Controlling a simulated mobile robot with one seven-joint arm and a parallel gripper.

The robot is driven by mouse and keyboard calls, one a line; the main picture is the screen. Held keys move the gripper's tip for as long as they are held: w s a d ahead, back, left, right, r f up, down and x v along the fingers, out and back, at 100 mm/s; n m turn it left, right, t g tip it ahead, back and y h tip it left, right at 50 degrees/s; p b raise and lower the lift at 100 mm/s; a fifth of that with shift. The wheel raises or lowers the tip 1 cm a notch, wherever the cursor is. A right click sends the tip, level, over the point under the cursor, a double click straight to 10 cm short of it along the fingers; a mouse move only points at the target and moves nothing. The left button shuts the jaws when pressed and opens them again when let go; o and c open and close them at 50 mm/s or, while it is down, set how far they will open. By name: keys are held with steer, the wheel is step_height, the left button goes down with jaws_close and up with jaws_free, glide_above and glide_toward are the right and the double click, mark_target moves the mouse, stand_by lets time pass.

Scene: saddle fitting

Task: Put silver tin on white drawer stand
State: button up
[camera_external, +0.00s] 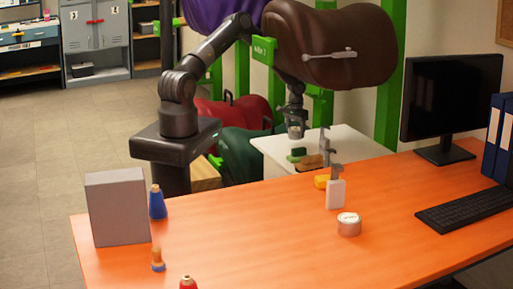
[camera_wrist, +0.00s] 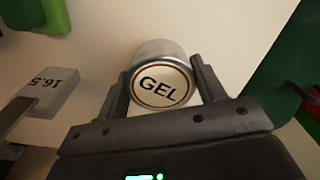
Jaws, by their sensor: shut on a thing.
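A silver tin labelled GEL (camera_wrist: 163,84) sits between the two fingers of my gripper (camera_wrist: 161,70) in the wrist view. My gripper (camera_external: 295,122) is shut on this tin (camera_external: 295,132) in the external view. The white drawer stand (camera_external: 275,152) stands behind the orange desk, and the tin is over the back left part of its top. Its pale top (camera_wrist: 230,25) fills much of the wrist view. I cannot tell whether the tin touches the stand.
A grey piece marked 16.5 (camera_wrist: 55,90) is left of my gripper. A brown saddle (camera_external: 340,45) hangs above the stand. The desk (camera_external: 260,230) holds several other items.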

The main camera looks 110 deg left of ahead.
mark_target(295, 138)
steer(key=shift+f, duration=1.9)
steer(key=shift+f, duration=0.15)
steer(key=o, duration=1.1)
steer(key=shift+r, duration=2.9)
steer(key=shift+s, duration=0.1)
